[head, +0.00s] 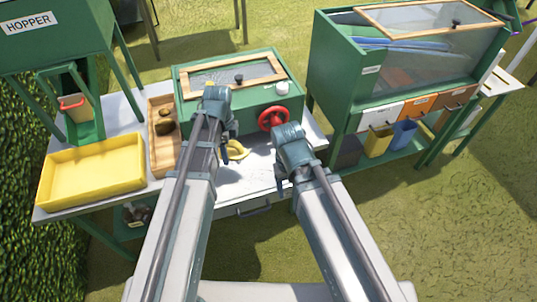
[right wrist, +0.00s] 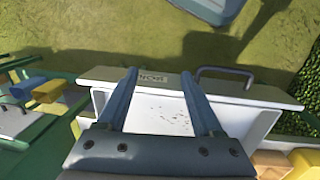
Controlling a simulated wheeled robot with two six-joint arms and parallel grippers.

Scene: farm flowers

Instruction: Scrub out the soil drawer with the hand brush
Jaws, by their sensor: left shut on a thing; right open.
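The soil drawer (head: 262,178) is pulled out below the green bench box. In the right wrist view its white inside (right wrist: 158,113) shows scattered dark specks, and its front has a label and a grey handle. My left gripper (head: 231,134) is shut above the drawer's left part. A yellow piece (head: 237,151) shows just under its fingers; it looks like the hand brush, though most of it is hidden. My right gripper (head: 281,186) is open and empty over the drawer's right part; its two fingers (right wrist: 158,75) stand apart in the right wrist view.
A red wheel (head: 272,118) sticks out of the green box (head: 262,97) just behind the grippers. A wooden tray (head: 157,160) with brown items and a yellow tray (head: 92,172) stand at left. A green cabinet (head: 332,75) stands at right; grass lies before it.

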